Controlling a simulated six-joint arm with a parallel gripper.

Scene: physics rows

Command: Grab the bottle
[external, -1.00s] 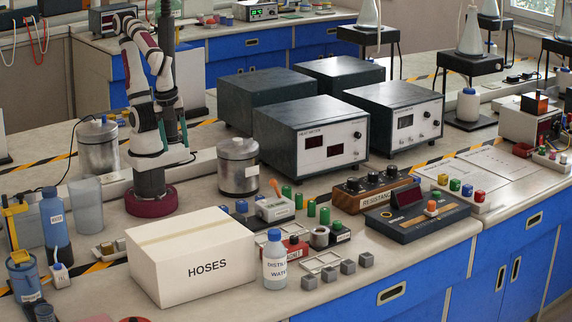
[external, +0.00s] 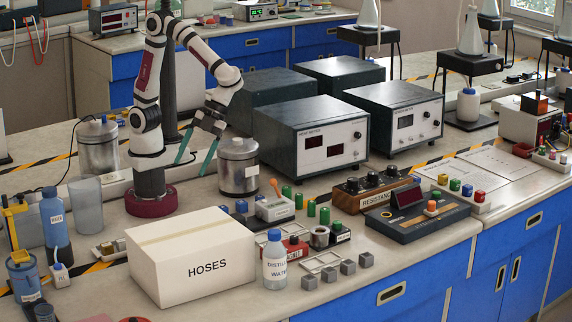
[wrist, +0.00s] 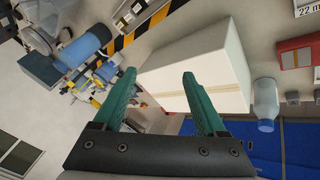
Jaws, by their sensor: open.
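A clear bottle with a blue cap, labelled as distilled water (external: 275,262), stands upright at the bench's front edge, right of the HOSES box. In the wrist view this bottle (wrist: 265,99) is at the right. A second, blue bottle (external: 55,225) stands at the left; it seems to be the blue one in the wrist view (wrist: 83,51). My gripper (external: 194,166) is open and empty, with teal fingers pointing down. It hangs behind the box, beside the metal can, apart from both bottles. In the wrist view its fingers (wrist: 159,76) frame part of the white box.
The white HOSES box (external: 190,258) lies between my gripper and the front edge. A metal can (external: 238,168) is close right of my gripper. Small weights, jars and a resistance box (external: 377,190) crowd the right. A clear beaker (external: 86,196) stands at the left.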

